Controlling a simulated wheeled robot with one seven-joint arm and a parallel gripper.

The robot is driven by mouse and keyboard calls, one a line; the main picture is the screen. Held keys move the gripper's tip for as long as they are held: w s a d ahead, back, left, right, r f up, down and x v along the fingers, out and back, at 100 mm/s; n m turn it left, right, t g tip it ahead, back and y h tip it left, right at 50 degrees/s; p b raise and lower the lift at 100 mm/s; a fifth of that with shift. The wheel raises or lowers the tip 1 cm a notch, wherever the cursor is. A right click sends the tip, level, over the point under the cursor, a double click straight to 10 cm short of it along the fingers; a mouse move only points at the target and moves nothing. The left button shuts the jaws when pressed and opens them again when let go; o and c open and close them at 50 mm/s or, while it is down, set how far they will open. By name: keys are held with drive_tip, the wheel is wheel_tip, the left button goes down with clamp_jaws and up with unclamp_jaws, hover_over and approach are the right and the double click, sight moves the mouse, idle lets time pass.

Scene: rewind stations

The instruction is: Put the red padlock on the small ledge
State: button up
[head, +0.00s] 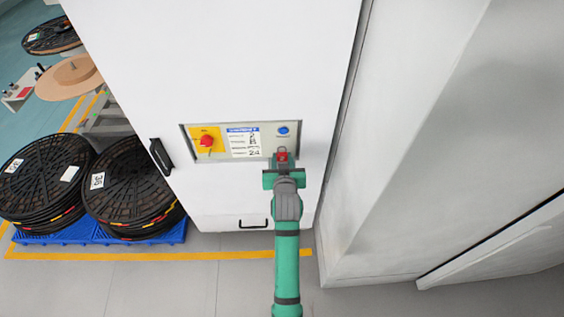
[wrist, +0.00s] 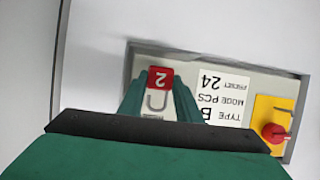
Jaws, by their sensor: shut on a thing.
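The red padlock (head: 282,156) with a white number 2 is between the fingers of my gripper (head: 283,164), which is shut on it. In the wrist view the padlock (wrist: 159,79) shows its red body and grey shackle between the green fingers of my gripper (wrist: 160,95). It is in front of the right part of a recessed control panel (head: 240,122) on a white cabinet. I cannot tell whether the padlock touches the panel. I cannot make out a distinct small ledge; the panel's lower edge is partly hidden by my gripper.
The panel has a red rotary switch (head: 207,141) on a yellow plate, a label card (head: 243,143) and a blue button (head: 283,130). A black handle (head: 161,156) sticks out at the cabinet's left. Stacked black reels (head: 128,182) stand on a blue pallet (head: 172,236). A white wall (head: 430,130) rises at right.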

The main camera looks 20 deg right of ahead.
drive_tip(key=shift+f, duration=0.8)
drive_tip(key=shift+f, duration=0.15)
drive_tip(key=o, duration=1.2)
drive_tip(key=shift+c, duration=0.2)
